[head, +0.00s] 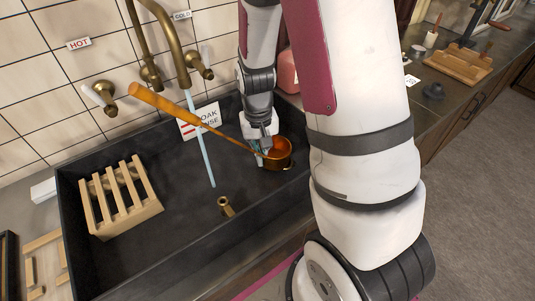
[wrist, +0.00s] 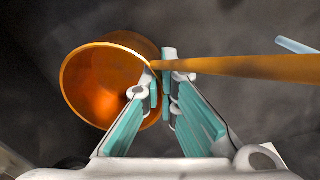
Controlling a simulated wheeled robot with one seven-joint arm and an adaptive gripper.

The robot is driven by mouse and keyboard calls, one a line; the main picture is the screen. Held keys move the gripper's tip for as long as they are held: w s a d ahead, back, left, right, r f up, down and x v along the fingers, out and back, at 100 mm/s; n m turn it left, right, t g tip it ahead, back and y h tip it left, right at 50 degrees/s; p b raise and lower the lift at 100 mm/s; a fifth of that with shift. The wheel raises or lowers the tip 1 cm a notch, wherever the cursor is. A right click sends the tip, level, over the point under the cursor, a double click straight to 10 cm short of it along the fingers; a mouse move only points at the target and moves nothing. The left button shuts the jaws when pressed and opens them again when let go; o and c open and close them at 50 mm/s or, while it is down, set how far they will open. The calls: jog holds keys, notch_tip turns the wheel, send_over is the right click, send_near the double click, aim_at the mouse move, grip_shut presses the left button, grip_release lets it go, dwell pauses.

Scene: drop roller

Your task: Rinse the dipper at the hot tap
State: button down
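The dipper has a copper cup (head: 277,155) and a long wooden handle (head: 185,112). In the wrist view the cup (wrist: 100,85) is left of my fingers and the handle (wrist: 250,67) runs right. My gripper (head: 262,148) is in the right part of the sink; in the wrist view its fingertips (wrist: 167,62) close on the dipper where the handle meets the rim. The hot tap handle (head: 101,96) is at left under the HOT sign (head: 79,43). A pale stream (head: 203,150) falls from the brass spout (head: 178,55); the dipper handle crosses it in the picture. The cup is right of it.
The dark sink (head: 160,235) holds a slatted wooden rack (head: 122,200) at left and a short brass drain pipe (head: 226,206). The cold tap handle (head: 201,66) is right of the spout. A sign (head: 199,120) leans at the back wall. The sink's middle floor is largely clear.

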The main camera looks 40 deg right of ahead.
jog(key=shift+w+a+f+b, duration=0.3)
jog(key=shift+w+a+b, duration=0.2)
jog(key=shift+w+a, duration=0.65)
jog(key=shift+w+a+f+b, duration=0.35)
jog(key=shift+w+a+b, duration=0.35)
jog(key=shift+w, duration=0.75)
jog(key=shift+w+a+f+b, duration=0.3)
jog(key=shift+w+a+b, duration=0.05)
jog(key=shift+w+a, duration=0.9)
jog(key=shift+w+d, duration=0.1)
jog(key=shift+d, duration=0.1)
jog(key=shift+w+d, duration=0.3)
jog(key=shift+d, duration=0.1)
jog(key=shift+s+a, duration=0.1)
jog(key=shift+s+a, duration=0.3)
jog(key=shift+a, duration=0.1)
jog(key=shift+w+d, duration=0.2)
jog(key=shift+w+d, duration=0.2)
jog(key=shift+d, duration=0.1)
jog(key=shift+s+a, duration=0.1)
